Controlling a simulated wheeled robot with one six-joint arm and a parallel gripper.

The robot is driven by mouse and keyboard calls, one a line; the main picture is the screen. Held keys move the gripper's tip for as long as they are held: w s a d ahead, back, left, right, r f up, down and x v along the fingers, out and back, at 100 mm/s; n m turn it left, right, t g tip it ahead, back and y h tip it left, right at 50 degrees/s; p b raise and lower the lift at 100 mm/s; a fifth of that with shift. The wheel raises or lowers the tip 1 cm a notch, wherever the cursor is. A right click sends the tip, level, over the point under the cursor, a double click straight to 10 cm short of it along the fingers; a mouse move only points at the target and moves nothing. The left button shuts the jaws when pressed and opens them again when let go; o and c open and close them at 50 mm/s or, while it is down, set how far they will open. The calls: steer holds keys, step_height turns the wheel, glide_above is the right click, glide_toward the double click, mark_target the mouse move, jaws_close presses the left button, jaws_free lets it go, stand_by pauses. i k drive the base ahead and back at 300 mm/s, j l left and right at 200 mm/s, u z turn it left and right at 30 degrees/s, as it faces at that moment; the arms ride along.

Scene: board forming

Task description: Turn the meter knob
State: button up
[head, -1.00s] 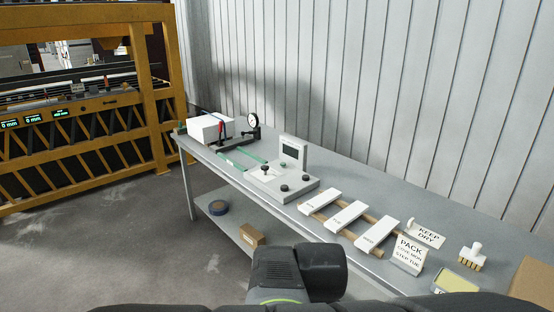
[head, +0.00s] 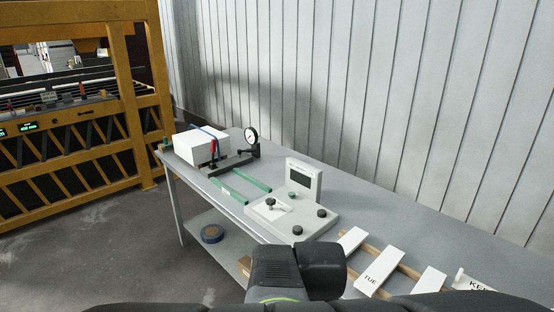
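The meter (head: 306,179) is a pale upright box with a dark display, standing at the back edge of a flat light-grey panel (head: 270,219) on the bench. The panel carries a dark round knob (head: 322,213) at its right corner and another dark knob (head: 298,230) at its front. A small stemmed control (head: 270,203) stands further left, and a small greenish piece (head: 292,195) sits near the meter's foot. I cannot tell which of these is the meter knob. My dark arm link shows at the bottom centre, in front of the bench edge. My gripper is not in view.
The grey bench (head: 402,231) runs along a ribbed wall. A white block (head: 201,147) and a dial gauge (head: 251,136) stand at its far left. White labelled slats (head: 380,272) lie at right. A yellow rack (head: 131,100) stands left.

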mark_target(271, 202)
steer(key=i+j, duration=0.1)
steer(key=i, duration=0.2)
steer(key=i+j, duration=0.15)
steer(key=i+j+u, duration=0.1)
steer(key=i, duration=0.4)
steer(key=i+j+u, duration=0.1)
steer(key=i, duration=0.45)
